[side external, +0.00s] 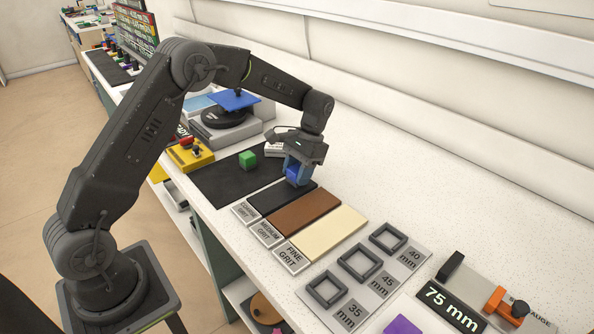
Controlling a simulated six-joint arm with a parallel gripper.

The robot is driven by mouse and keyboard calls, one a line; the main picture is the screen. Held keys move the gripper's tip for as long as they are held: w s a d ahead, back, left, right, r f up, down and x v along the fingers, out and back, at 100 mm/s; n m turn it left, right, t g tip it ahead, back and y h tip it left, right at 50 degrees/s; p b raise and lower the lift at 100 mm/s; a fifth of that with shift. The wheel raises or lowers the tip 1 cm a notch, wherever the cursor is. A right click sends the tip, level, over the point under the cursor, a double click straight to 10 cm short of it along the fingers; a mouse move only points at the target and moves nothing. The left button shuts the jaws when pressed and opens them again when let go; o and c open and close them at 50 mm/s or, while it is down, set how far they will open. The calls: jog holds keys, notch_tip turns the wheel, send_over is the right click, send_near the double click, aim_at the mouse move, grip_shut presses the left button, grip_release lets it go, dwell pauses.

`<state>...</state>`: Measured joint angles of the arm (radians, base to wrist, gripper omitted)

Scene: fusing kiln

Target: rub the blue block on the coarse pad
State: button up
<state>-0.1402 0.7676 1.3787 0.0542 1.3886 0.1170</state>
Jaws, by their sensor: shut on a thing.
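My gripper (297,174) points down, shut on the blue block (292,173). The fingers hide part of the block. The block is at the far end of the black coarse pad (268,199), low over it or touching it; I cannot tell which. The pad lies flat on the white counter, with a "COARSE GRIT" label (245,212) at its near end.
The brown medium pad (303,212) and cream fine pad (327,233) lie to the right. A green block (247,159) sits on a dark mat (215,181) to the left. Square frames (359,262) and a 75 mm gauge (453,308) are further right.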

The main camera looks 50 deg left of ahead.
aim_at(263, 202)
jog(key=shift+f, duration=0.3)
jog(key=shift+s, duration=0.1)
jog(key=shift+s, duration=3.4)
jog(key=shift+s, duration=0.1)
jog(key=shift+s, duration=0.95)
jog(key=shift+w, duration=4.55)
jog(key=shift+s, duration=4.55)
jog(key=shift+w, duration=3.5)
